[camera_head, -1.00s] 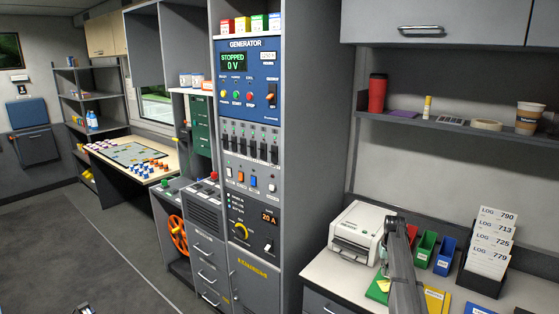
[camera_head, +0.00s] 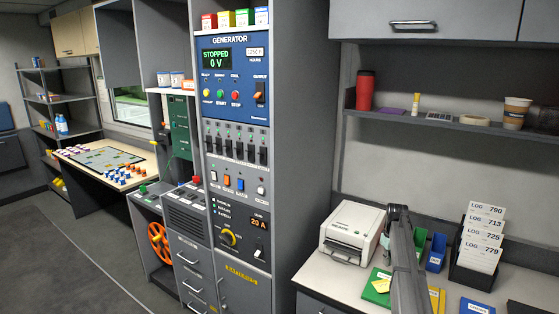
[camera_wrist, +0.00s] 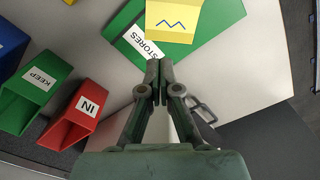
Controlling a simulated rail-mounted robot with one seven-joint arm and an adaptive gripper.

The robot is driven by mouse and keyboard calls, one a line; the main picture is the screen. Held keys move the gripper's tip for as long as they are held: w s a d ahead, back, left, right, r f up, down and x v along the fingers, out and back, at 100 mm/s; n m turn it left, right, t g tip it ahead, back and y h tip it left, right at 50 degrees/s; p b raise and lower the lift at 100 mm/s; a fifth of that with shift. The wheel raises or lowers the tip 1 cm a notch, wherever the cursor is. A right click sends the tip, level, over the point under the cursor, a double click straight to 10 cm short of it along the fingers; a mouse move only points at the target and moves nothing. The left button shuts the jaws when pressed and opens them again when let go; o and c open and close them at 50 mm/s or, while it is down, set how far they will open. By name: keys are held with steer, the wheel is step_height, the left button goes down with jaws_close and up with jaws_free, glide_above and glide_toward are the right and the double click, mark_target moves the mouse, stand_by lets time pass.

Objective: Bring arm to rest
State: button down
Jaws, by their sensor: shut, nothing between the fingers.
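My gripper (camera_wrist: 160,72) is in the lower middle of the wrist view, its two fingers together with nothing between them. Its tips show in front of a green folder (camera_wrist: 205,38) labelled STORES with a yellow note (camera_wrist: 183,20) on it. I cannot tell the height of the tips above the desk. In the head view my arm (camera_head: 406,262) stands over the desk at the lower right and hides part of it. The fingers cannot be made out there.
The desk (camera_head: 322,277) carries a white printer (camera_head: 352,230), a blue bin (camera_head: 437,252) and a log rack (camera_head: 477,262). A red bin (camera_wrist: 78,113) and green bin (camera_wrist: 32,98) lie left of my fingers in the wrist view. A shelf (camera_head: 440,124) runs above.

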mark_target(383, 282)
steer(key=shift+n, duration=0.7)
steer(key=shift+s+f+b, duration=0.1)
steer(key=shift+f+b, duration=1.25)
steer(key=shift+f, duration=1.95)
steer(key=shift+f+b, duration=0.35)
steer(key=shift+f, duration=0.75)
steer(key=shift+r, duration=0.15)
steer(key=shift+r+p, duration=1.1)
steer(key=shift+r, duration=1.25)
steer(key=shift+s, duration=0.1)
